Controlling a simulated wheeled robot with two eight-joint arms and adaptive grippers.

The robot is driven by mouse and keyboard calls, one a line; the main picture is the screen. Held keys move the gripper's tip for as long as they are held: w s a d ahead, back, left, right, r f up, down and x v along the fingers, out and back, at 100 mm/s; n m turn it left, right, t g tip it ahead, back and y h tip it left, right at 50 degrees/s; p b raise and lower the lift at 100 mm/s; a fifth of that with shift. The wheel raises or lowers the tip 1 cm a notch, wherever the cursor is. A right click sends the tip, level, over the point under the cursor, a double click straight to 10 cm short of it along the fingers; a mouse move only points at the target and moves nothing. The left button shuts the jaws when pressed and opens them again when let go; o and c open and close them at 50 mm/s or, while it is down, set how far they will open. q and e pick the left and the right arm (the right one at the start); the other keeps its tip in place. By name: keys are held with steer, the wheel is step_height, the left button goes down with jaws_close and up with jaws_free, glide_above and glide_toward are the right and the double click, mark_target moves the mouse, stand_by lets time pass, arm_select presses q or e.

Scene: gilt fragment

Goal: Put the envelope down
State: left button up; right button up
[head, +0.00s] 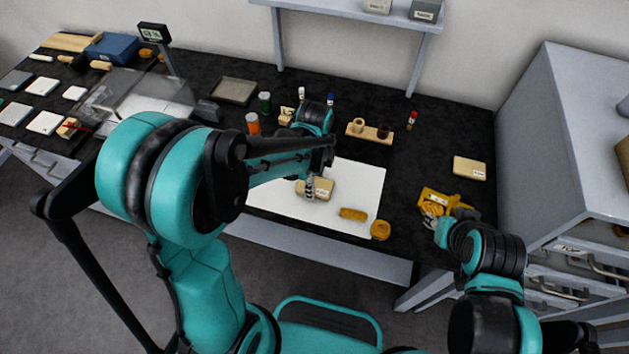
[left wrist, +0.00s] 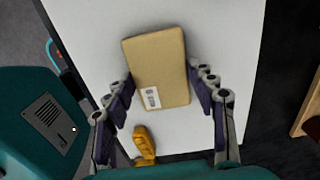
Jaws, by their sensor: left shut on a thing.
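The envelope (head: 320,190) is a small tan packet with a white label, above the white mat (head: 364,180) in the head view. In the left wrist view the envelope (left wrist: 158,65) is between the two fingers of my left gripper (left wrist: 161,85). My left gripper (head: 312,183) is shut on it. The mat (left wrist: 90,20) lies below; I cannot tell whether the envelope touches it. My right gripper (head: 452,219) is at the right of the table beside a yellow object, and its fingers are not clear.
A yellow block (head: 353,214) and a round yellow piece (head: 380,230) are near the mat's front edge. The yellow object (head: 436,202) and another tan packet (head: 470,167) are at the right. A wooden holder (head: 369,133) stands behind the mat. Dark table right of the mat is partly clear.

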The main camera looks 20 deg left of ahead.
arm_select(q)
steer(key=o, duration=0.9)
steer(key=shift+f, duration=0.1)
steer(key=shift+o, duration=0.2)
steer(key=shift+r, duration=0.25)
step_height(320, 180, up, 11)
steer(key=p, duration=0.4)
steer(key=s+a+r+n+t, duration=0.2)
steer(key=s+n, duration=0.3)
steer(key=n, duration=0.4)
steer(key=s+a+r+n+t, duration=0.2)
steer(key=s+n+t, duration=0.3)
steer(key=n, duration=0.4)
steer(key=shift+a+r, duration=0.35)
steer(key=shift+r, duration=0.45)
steer(key=shift+s, duration=0.1)
